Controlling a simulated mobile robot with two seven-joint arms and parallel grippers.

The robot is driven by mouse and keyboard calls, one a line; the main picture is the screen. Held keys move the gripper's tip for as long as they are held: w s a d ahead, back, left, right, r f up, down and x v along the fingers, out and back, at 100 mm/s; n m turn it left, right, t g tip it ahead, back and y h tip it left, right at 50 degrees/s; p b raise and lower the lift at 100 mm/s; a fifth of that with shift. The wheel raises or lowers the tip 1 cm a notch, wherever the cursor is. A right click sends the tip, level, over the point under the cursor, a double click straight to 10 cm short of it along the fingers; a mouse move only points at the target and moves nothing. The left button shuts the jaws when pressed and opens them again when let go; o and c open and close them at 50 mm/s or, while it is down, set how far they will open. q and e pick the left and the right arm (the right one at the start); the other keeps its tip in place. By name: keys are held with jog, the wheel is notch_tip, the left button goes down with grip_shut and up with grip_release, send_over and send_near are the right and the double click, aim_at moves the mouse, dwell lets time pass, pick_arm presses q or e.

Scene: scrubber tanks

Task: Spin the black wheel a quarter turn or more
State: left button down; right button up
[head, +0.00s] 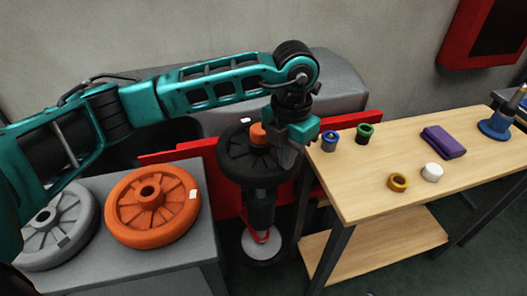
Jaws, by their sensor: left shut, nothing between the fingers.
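The black wheel (233,162) lies flat on top of an upright dark post (260,210). It has an orange hub cap (258,134) at its centre and a small white mark (246,121) on its far side. My left gripper (287,162) is shut and empty, pointing down at the right side of the wheel. It hides part of the wheel's right rim, and I cannot tell whether it touches the wheel. My right gripper is not in view.
An orange wheel (128,222) and a grey wheel (50,240) lie on a grey cabinet at left. A wooden bench (370,190) at right holds several small rings and a purple cloth (443,142). A red bar (178,154) runs behind the post.

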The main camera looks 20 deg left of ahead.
pick_arm(q)
jog(key=shift+w+d, duration=0.2)
jog(key=shift+w, duration=0.15)
notch_tip(320, 180, up, 7)
jog(key=p, duration=0.4)
dwell(0.9)
